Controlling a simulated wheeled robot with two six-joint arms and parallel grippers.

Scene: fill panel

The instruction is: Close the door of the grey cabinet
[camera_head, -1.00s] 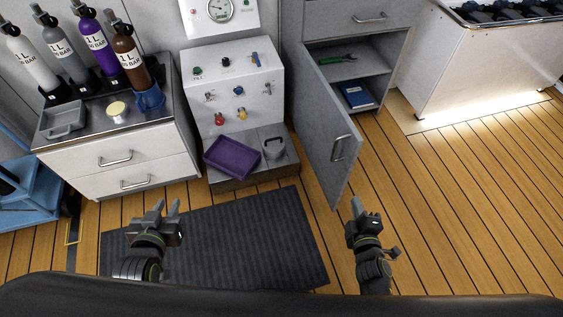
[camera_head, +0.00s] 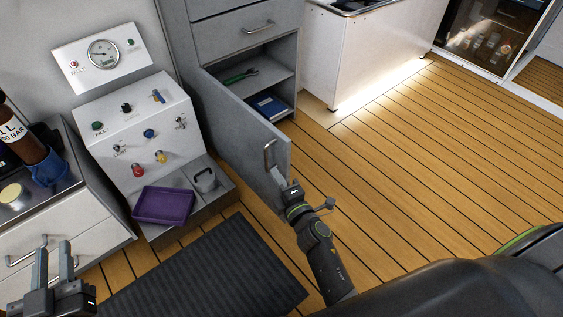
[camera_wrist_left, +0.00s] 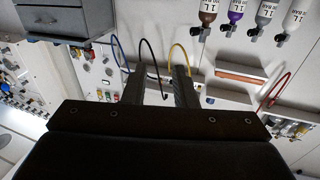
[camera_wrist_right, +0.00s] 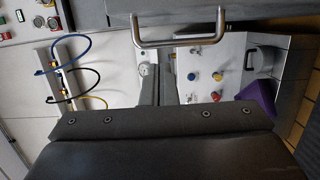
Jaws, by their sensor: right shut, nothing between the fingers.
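The grey cabinet (camera_head: 232,38) stands at the top middle of the head view. Its lower door (camera_head: 228,125) is wide open, swung toward me, with the shelves inside exposed. The door's metal handle (camera_head: 267,156) is near its free edge and also shows in the right wrist view (camera_wrist_right: 180,43). My right gripper (camera_head: 276,178) is shut and empty, at the door's outer side just below the handle; I cannot tell whether it touches the door. My left gripper (camera_head: 54,260) is open and empty at the lower left, far from the door.
A green tool (camera_head: 240,75) and a blue book (camera_head: 267,104) lie on the cabinet's shelves. The gauge panel (camera_head: 140,115) with a purple tray (camera_head: 163,205) stands left of the door. The wooden floor (camera_head: 400,160) to the right is clear.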

